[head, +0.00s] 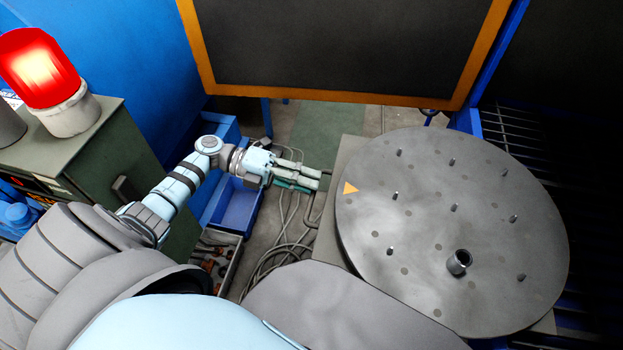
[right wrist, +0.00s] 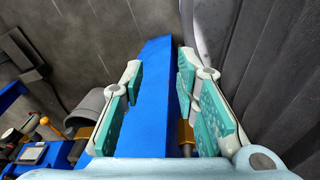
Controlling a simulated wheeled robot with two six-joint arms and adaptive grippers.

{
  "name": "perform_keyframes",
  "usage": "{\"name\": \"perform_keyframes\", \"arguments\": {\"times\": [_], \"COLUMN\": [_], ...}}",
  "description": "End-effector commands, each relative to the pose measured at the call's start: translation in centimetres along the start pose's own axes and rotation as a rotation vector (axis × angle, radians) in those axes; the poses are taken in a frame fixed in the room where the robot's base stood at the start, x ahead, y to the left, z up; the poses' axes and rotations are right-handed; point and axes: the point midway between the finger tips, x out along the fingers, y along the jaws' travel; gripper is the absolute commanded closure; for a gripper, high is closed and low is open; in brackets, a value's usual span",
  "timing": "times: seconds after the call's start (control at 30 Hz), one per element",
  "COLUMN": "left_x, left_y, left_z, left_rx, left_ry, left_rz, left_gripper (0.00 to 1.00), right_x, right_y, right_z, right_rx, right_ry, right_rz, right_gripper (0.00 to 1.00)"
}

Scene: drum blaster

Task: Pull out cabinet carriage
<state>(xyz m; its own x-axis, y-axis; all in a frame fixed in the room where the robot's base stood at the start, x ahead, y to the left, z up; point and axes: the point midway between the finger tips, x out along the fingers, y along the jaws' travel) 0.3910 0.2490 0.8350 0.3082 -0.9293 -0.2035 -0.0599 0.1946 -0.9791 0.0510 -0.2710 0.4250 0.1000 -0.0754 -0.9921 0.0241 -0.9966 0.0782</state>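The carriage shows in the head view as a large round grey plate (head: 430,290) with several short pegs, an orange triangle and one thicker tube, on a grey square base (head: 349,149). A thin grey bar handle (head: 309,214) stands out from its left side. My left gripper (head: 317,180) is at the upper end of this handle, its fingers pointing right. The fingers lie close together; I cannot tell whether they grip the bar. My right gripper (right wrist: 160,85) is open in the right wrist view, with a blue beam (right wrist: 153,100) showing between its fingers. It is not visible in the head view.
A green cabinet (head: 135,150) with a red lamp (head: 42,68) stands at left. Blue bins (head: 236,208), a tool tray (head: 229,273) and loose cables (head: 283,245) lie on the floor below my left arm. An orange-framed dark panel (head: 345,45) is behind.

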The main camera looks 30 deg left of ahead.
Motion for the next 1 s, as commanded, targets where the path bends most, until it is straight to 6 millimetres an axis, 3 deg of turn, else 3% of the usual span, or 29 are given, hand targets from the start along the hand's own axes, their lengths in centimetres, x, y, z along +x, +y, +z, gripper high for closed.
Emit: {"name": "perform_keyframes", "arguments": {"times": [0.2,0.33,0.87,1.0], "left_x": [-4.7,-6.2,-6.2,-4.9], "left_y": [0.0,0.0,0.0,1.7], "left_z": [0.2,0.2,0.3,2.5], "left_rx": [-0.002,-0.002,-0.006,-0.147], "left_ry": [-0.004,-0.002,-0.007,-0.202], "left_rz": [0.003,0.000,-0.004,-0.098], "left_gripper": [0.70,0.70,0.70,0.70], "right_x": [0.0,0.0,0.0,-0.4], "right_y": [-0.1,-0.2,-0.2,-0.3], "right_z": [0.0,-0.1,-0.1,-0.1], "right_rx": [0.001,0.001,0.001,0.001], "right_ry": [0.000,0.001,0.001,0.001], "right_rz": [-0.002,-0.002,-0.003,-0.004], "right_gripper": [0.72,0.72,0.72,0.72]}}
